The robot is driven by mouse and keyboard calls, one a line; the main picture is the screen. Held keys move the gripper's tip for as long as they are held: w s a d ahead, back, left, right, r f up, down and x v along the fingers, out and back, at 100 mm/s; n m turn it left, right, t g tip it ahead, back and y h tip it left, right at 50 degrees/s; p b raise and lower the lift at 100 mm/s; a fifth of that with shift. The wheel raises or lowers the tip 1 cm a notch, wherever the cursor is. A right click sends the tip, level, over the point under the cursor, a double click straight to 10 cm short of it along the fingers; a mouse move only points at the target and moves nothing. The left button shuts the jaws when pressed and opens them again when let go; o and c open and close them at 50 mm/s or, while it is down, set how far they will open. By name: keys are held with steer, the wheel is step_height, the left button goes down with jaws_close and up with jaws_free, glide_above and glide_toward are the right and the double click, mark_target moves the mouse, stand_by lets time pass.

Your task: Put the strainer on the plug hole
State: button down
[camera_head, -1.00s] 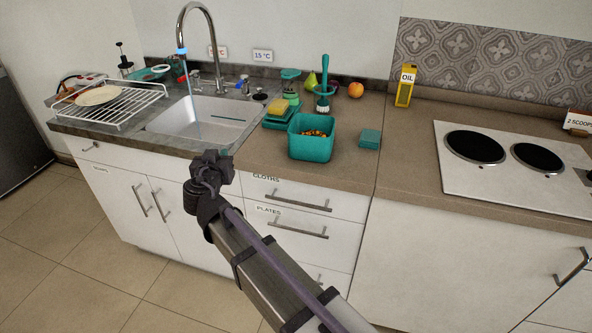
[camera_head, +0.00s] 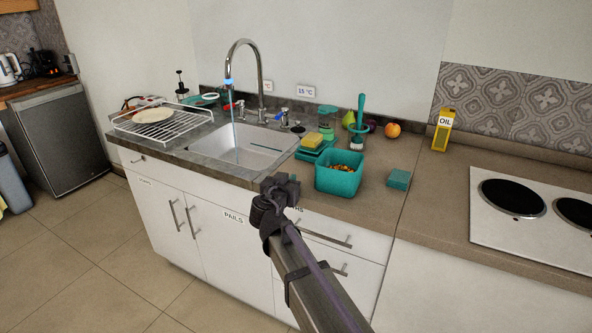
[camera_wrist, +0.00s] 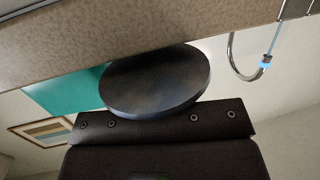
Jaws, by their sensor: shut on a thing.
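My gripper (camera_head: 280,188) is in front of the counter's front edge, just right of the sink in the head view. In the wrist view my gripper (camera_wrist: 160,121) is shut on a dark round disc (camera_wrist: 155,80), which looks like the strainer. The disc is hidden in the head view. The white sink (camera_head: 250,138) is set into the counter beyond my gripper. Water runs from the curved tap (camera_head: 240,48) into it. I cannot make out the plug hole in the basin.
A teal bin (camera_head: 338,180) with small items stands right of the sink, by a yellow sponge (camera_head: 313,140) and a teal block (camera_head: 399,179). A wire rack (camera_head: 165,131) with a plate (camera_head: 152,115) stands left. The wrist view shows the counter edge (camera_wrist: 130,35) close by.

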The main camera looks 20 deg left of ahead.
steer(key=w, duration=0.4)
steer(key=shift+a, duration=0.1)
steer(key=w, duration=0.4)
steer(key=shift+w+a+f, duration=0.1)
steer(key=shift+f, duration=0.05)
steer(key=shift+f+b, duration=0.2)
steer(key=shift+b, duration=0.15)
steer(key=c, duration=1.1)
jaws_free()
